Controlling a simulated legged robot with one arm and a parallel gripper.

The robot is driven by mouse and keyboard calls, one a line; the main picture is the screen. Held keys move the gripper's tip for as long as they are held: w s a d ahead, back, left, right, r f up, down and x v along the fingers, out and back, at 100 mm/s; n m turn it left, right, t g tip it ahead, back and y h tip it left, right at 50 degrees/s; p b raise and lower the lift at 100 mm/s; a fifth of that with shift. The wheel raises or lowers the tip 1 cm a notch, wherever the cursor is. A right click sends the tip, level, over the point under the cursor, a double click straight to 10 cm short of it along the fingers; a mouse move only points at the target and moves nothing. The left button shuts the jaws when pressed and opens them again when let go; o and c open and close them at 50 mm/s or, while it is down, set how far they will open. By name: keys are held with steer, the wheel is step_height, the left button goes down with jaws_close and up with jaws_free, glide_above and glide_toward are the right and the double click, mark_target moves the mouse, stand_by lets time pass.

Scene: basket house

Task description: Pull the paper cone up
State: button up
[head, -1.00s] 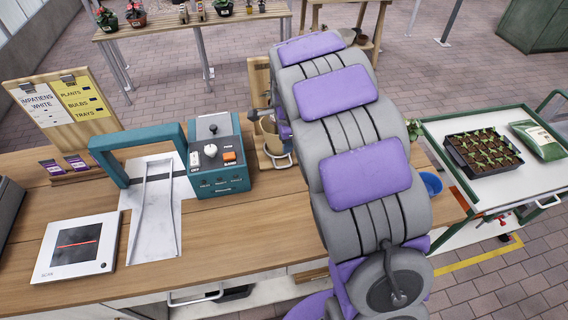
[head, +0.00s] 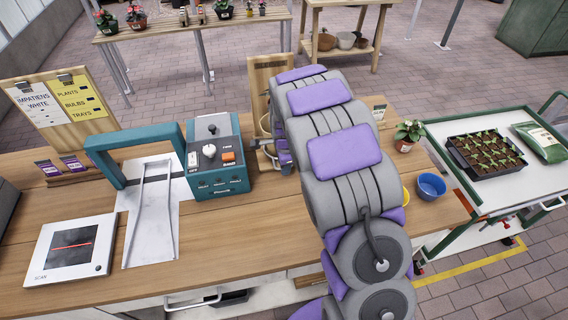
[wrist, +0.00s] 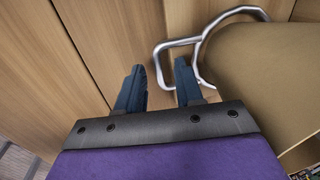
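The tan paper cone (wrist: 265,75) fills the right side of the wrist view, with a bent metal wire loop (wrist: 200,40) beside it. In the head view only a sliver of the cone (head: 265,122) shows at the wooden stand (head: 258,85); my arm hides the rest. In the head view my gripper is mostly hidden behind my arm.
A teal sealing machine (head: 216,165) stands left of the stand, with a scanner pad (head: 72,250) farther left. Right of my arm are a potted plant (head: 407,135), a blue pot (head: 431,187) and a cart with a seedling tray (head: 487,152).

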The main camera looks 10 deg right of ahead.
steer(key=shift+c, duration=0.4)
jaws_close()
stand_by(0.9)
